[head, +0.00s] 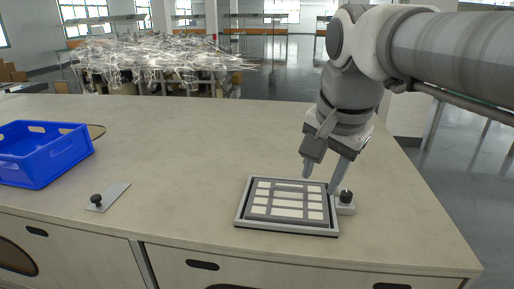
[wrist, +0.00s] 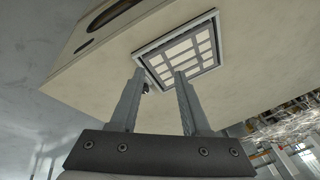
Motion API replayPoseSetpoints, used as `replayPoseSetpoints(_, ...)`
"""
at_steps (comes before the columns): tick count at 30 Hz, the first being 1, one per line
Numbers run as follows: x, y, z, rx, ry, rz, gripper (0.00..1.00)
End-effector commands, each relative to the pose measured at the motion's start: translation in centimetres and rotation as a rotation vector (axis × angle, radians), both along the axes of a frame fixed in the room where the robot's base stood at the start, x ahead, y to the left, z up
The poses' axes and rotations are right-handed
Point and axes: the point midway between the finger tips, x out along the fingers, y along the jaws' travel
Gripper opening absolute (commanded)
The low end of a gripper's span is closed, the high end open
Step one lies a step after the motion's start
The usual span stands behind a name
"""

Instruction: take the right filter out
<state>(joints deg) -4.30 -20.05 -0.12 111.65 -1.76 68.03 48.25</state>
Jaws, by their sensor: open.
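A flat dark grey panel with pale rectangular cells, which looks like the filter (head: 287,212), lies in a shallow light grey frame (head: 240,216) near the table's front edge. A small grey block with a black knob (head: 346,196) sits against the frame's right side. My gripper (head: 320,181) is open and empty above the frame's back right corner, apart from the panel. In the wrist view, the filter (wrist: 200,46) shows beyond my open gripper (wrist: 159,74). The knob is partly hidden behind a finger there. I see only one such panel.
A blue crate (head: 45,160) stands at the table's left. A thin grey plate with a black knob (head: 107,196) lies between the crate and the frame. The middle and back of the table (head: 220,135) are clear. The table's right edge is close to the knob block.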

Motion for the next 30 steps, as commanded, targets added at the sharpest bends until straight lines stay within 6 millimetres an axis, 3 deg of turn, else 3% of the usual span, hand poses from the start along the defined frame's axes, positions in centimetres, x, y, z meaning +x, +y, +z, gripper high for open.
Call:
replayPoseSetpoints(9, 7.6, 2.2, 2.4, 0.148, 0.085, -0.509, 0.47)
replayPoseSetpoints(15, 11.3, 3.5, 2.9, 0.207, 0.118, -0.799, 0.47)
replayPoseSetpoints(23, 13.1, 4.4, 2.8, 0.237, 0.132, -0.972, 0.47)
replayPoseSetpoints(26, 13.3, 4.3, 1.8, 0.239, 0.132, -0.98, 0.47)
replayPoseSetpoints(30, 13.8, 4.2, -1.1, 0.238, 0.134, -0.98, 0.47)
